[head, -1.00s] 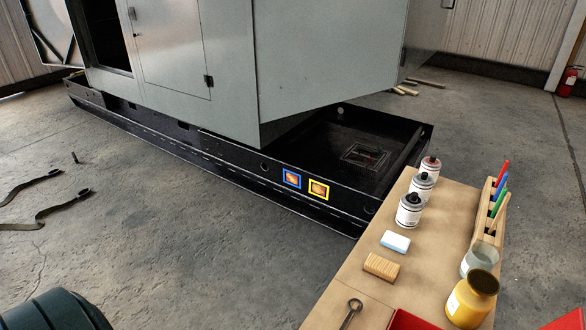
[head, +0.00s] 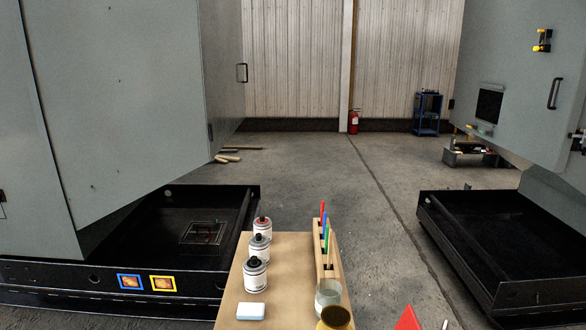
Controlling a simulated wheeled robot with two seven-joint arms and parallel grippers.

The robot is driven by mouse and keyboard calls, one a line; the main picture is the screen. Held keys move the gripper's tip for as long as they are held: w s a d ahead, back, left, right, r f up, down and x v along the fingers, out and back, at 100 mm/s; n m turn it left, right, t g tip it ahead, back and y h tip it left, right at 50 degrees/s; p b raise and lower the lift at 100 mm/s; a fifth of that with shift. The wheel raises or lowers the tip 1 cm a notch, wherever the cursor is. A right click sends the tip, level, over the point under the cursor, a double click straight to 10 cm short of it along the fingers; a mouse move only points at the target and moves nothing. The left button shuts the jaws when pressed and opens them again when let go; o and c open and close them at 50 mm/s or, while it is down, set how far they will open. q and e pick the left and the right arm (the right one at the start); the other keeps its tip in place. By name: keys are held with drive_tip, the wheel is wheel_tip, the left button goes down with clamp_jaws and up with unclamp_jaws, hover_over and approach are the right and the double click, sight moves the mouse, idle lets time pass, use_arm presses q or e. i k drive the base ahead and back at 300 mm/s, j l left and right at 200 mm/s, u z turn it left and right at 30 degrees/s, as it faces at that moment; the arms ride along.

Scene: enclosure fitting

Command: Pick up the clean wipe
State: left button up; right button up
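A small white and pale blue block-shaped pad (head: 251,311) lies flat at the near left of the tan work table (head: 285,284). It is the only thing in view that looks like the clean wipe, though I cannot tell for sure. Nothing touches it. Neither of my grippers shows in the head view.
Three capped cans (head: 256,274) stand behind the pad. A wooden rack (head: 321,250) with coloured markers, a glass jar (head: 328,296) and a yellow jar (head: 334,318) line the right side. Grey enclosures on black skids (head: 120,295) flank the table. Open floor (head: 370,220) lies beyond.

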sight(245, 310)
drive_tip(key=j+z, duration=0.15)
drive_tip(key=z, duration=0.3)
drive_tip(key=j+z, duration=0.1)
drive_tip(key=z, duration=0.3)
drive_tip(key=j+z, duration=0.15)
drive_tip(key=z, duration=0.3)
drive_tip(key=k+j+z, duration=0.3)
drive_tip(key=j, duration=0.25)
drive_tip(key=k+j+z, duration=0.3)
drive_tip(key=j, duration=0.2)
drive_tip(key=k+j+z, duration=0.3)
drive_tip(key=k+j, duration=0.4)
drive_tip(key=j, duration=0.15)
drive_tip(key=k+j, duration=0.4)
drive_tip(key=j+z, duration=0.05)
drive_tip(key=j, duration=0.1)
